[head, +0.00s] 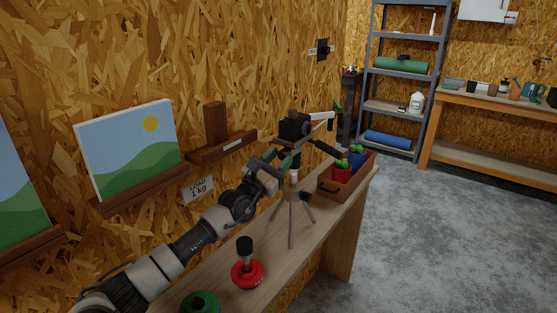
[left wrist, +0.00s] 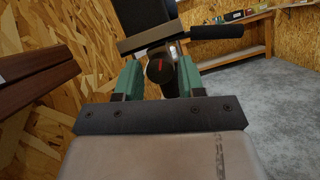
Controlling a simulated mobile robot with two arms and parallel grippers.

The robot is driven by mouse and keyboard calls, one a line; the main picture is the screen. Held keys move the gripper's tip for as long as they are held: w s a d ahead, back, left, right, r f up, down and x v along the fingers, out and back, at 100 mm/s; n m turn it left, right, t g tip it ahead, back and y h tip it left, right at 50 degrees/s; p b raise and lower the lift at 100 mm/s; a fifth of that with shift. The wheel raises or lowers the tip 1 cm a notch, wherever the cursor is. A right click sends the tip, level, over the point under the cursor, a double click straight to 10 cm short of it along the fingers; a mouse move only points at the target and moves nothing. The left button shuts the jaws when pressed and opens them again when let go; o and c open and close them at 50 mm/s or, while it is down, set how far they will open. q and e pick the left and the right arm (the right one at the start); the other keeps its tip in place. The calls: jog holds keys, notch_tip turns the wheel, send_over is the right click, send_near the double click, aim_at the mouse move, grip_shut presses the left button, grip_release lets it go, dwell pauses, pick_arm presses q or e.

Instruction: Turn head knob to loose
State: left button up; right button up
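The black tripod head (head: 294,126) sits on a small tripod (head: 291,215) standing on the plank bench. In the left wrist view, a dark round knob (left wrist: 158,70) with a red mark lies below the head's plate. My left gripper (head: 280,161) is at the near left side of the tripod head. In the left wrist view, its two teal fingers (left wrist: 159,78) are apart, one on each side of the knob. I cannot tell how deep the knob lies between them. My right gripper is not recognisable in either view.
On the bench (head: 225,262) are a red-based object (head: 247,273) and a green one (head: 201,302) in front, and a wooden crate (head: 328,190) of potted cacti beyond the tripod. A picture (head: 130,150) and wall ledges line the left. The floor at right is clear.

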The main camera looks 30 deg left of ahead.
pick_arm(q)
jog(key=c, duration=0.6)
jog(key=shift+o, duration=0.2)
jog(key=n+y+p, duration=0.1)
jog(key=n, duration=0.1)
jog(key=shift+d+r+n+y, duration=0.1)
jog(key=shift+n+y, duration=0.2)
jog(key=shift+n, duration=0.1)
jog(key=shift+r+n+y+p, duration=0.1)
jog(key=shift+n+y+p, duration=0.6)
jog(key=shift+n, duration=0.5)
jog(key=shift+n+y, duration=0.3)
jog(key=shift+n, duration=0.3)
jog(key=shift+f, duration=0.2)
jog(key=o, duration=0.9)
jog(key=shift+o, duration=0.2)
jog(key=shift+s, duration=0.1)
jog(key=b+v, duration=0.1)
jog(key=v, duration=0.9)
jog(key=shift+s+f, duration=0.2)
jog(key=shift+s, duration=0.1)
